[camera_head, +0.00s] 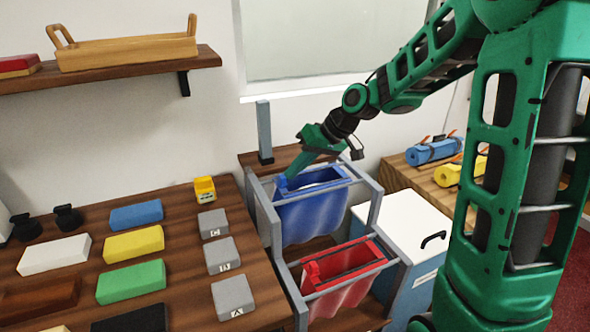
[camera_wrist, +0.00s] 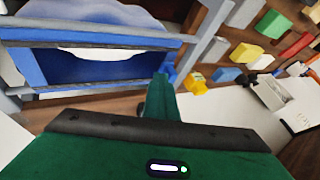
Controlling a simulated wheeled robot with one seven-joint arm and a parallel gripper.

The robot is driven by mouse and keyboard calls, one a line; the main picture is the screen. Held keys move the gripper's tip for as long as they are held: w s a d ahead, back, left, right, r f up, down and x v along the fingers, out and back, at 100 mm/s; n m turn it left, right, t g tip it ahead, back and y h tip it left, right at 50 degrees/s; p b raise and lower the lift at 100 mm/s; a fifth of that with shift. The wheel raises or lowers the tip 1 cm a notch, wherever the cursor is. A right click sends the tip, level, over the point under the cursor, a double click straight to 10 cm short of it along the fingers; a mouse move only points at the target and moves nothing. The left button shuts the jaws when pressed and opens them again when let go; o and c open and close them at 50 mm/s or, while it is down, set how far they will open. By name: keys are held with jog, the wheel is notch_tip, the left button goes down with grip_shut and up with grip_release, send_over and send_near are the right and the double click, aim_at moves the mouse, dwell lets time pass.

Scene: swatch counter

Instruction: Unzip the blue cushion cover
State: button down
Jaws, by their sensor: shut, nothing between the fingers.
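The blue cushion cover (camera_head: 312,212) hangs in the upper part of a grey rack, its top edge held along the rack's bars. In the wrist view the blue cover (camera_wrist: 50,68) spans the upper left, with a pale gap along its middle. A small blue tab (camera_head: 282,184) stands at the left end of its top edge; the tab (camera_wrist: 169,70) also shows at the fingertips in the wrist view. My gripper (camera_head: 287,176) is shut and empty, pointing down at the tab. I cannot tell whether the fingertips touch it.
A red cover (camera_head: 343,292) hangs lower on the grey rack (camera_head: 374,205), close in front. A grey post (camera_head: 264,132) stands behind. A counter with coloured blocks and a yellow piece (camera_head: 205,190) lies left. A white-lidded bin (camera_head: 405,222) stands right.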

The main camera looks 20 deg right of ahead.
jog(key=shift+s+a, duration=0.15)
jog(key=shift+a, duration=0.25)
jog(key=s+d+r, duration=0.2)
jog(key=d+r, duration=0.5)
jog(key=d, duration=0.2)
jog(key=shift+s+d+r, duration=0.3)
jog(key=shift+d+r, duration=0.1)
jog(key=shift+s, duration=0.1)
